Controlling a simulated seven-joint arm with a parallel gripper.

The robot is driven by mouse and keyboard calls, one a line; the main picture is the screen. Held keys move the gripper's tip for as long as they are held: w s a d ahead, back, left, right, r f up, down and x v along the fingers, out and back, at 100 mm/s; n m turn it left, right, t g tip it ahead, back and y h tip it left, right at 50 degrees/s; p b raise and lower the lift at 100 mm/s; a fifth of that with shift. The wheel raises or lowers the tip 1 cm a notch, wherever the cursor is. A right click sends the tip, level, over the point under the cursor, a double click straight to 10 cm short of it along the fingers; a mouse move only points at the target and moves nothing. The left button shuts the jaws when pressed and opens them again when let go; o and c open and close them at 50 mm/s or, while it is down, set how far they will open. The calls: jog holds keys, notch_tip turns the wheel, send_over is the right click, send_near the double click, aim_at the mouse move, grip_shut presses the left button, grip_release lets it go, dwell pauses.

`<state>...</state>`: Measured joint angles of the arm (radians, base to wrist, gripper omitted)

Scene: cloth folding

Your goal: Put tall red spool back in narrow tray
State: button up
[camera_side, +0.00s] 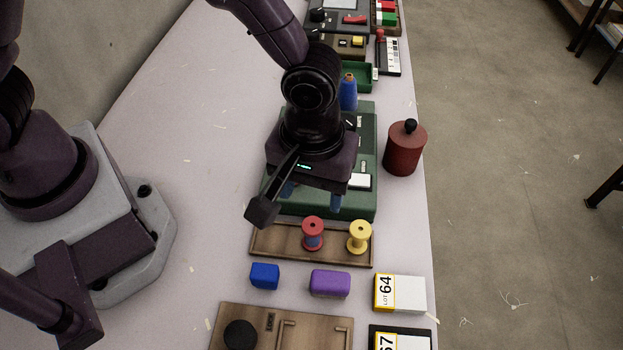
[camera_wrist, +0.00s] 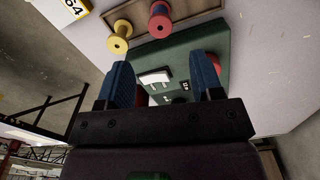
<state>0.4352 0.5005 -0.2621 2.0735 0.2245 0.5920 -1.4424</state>
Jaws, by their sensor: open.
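A red spool (camera_side: 312,233) with a bluish middle stands upright in the narrow brown wooden tray (camera_side: 276,243), beside a yellow spool (camera_side: 360,237). In the wrist view, the red spool (camera_wrist: 160,20) and the yellow spool (camera_wrist: 120,37) show near the top, with part of the tray (camera_wrist: 190,10). My gripper (camera_side: 311,196) points down over the near end of the green unit, just behind the tray. Its blue fingers are apart, with nothing gripped between them in the wrist view (camera_wrist: 163,68). The fingers are clear of both spools.
The green unit (camera_side: 362,150) lies under my gripper; a blue bottle-like item (camera_side: 348,92) stands beyond it. A dark red canister (camera_side: 405,148) stands at right, near the table edge. Blue (camera_side: 265,276) and purple (camera_side: 330,284) blocks and a LOT 64 box (camera_side: 399,294) lie before the tray.

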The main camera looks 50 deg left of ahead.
jog(key=a+r+m+t, duration=0.3)
jog(key=a+r, duration=1)
jog(key=r, duration=0.2)
jog(key=s+a+r+m+t, duration=0.2)
jog(key=s+a+r+m, duration=0.1)
jog(key=s+a+r, duration=0.3)
jog(key=s+a, duration=0.2)
jog(key=shift+a+r+m+t, duration=0.2)
jog(key=shift+a+m+t, duration=0.1)
jog(key=shift+m, duration=0.1)
jog(key=shift+s, duration=0.1)
